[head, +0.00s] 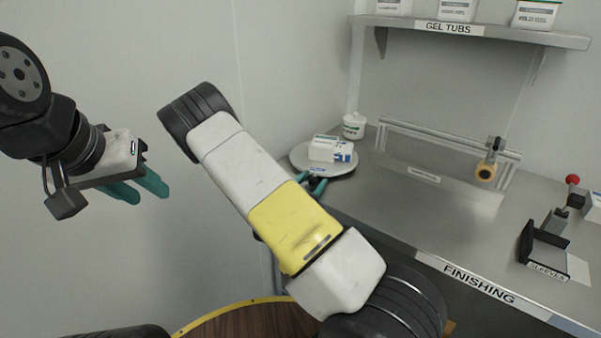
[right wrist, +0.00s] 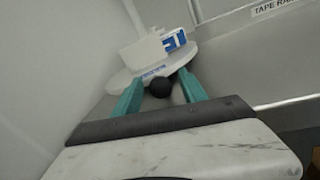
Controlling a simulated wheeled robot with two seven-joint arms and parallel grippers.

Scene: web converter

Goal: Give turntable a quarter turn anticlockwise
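The turntable (head: 346,171) is a round pale disc at the left end of the grey bench, and it also shows in the right wrist view (right wrist: 118,80). A white box with a blue-marked side (head: 322,150) rests on it. A small blue label sits at its near edge. My right gripper (head: 316,185) is at this near edge with its teal fingers apart. In the right wrist view a black round knob (right wrist: 160,88) lies between the fingers, with gaps seeming to show on both sides. My left gripper (head: 150,195) is open and empty in the air at the left, away from the bench.
A white lidded tub (head: 354,126) stands behind the turntable. A metal rail with a tape roll (head: 485,173) is at the back of the bench. A shelf (head: 480,34) holds several gel tubs. The bench middle is clear.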

